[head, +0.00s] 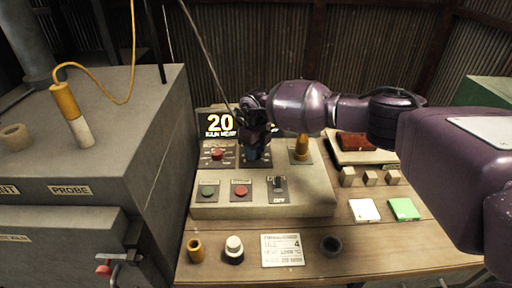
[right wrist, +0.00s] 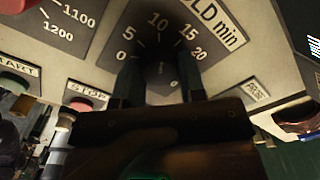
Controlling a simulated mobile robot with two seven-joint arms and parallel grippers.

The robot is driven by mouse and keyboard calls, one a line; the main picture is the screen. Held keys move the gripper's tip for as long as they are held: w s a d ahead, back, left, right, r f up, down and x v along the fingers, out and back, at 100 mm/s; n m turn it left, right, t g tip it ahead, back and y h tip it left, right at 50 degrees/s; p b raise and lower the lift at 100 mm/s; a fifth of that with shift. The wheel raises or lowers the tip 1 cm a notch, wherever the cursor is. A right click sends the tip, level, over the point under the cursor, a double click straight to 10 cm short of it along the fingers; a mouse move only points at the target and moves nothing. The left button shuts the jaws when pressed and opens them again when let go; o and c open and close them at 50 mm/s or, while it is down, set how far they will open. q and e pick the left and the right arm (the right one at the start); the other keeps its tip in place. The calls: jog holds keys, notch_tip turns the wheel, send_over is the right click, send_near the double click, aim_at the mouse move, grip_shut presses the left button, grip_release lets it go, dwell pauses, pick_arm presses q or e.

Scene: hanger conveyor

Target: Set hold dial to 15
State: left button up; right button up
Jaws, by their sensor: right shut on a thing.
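The hold dial's plate (right wrist: 205,45) shows in the right wrist view, marked 0, 5, 10, 15 and 20, with "LD min" readable. Its dark knob (right wrist: 161,80) sits between the two fingers of my right gripper (right wrist: 161,92), which is shut on it. I cannot tell for certain which number the knob points to. In the head view my right gripper (head: 256,152) reaches down over the control panel (head: 310,205) and hides most of the dial. My left gripper is not in view.
In front are a green button (head: 207,190), a red button (head: 240,190) and a switch (head: 278,183). A grey kiln cabinet (head: 110,120) stands left.

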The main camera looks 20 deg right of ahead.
jog(key=m+p, duration=0.2)
jog(key=m, duration=0.2)
jog(key=shift+r, duration=0.1)
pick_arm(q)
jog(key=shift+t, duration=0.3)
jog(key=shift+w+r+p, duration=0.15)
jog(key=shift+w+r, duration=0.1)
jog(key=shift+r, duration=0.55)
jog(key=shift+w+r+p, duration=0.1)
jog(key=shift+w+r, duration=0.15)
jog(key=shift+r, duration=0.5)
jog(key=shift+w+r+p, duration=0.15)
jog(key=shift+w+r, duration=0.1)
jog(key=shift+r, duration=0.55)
pick_arm(e)
jog(key=shift+m, duration=1.3)
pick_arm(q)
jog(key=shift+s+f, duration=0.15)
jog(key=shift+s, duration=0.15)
pick_arm(e)
jog(key=o, duration=0.9)
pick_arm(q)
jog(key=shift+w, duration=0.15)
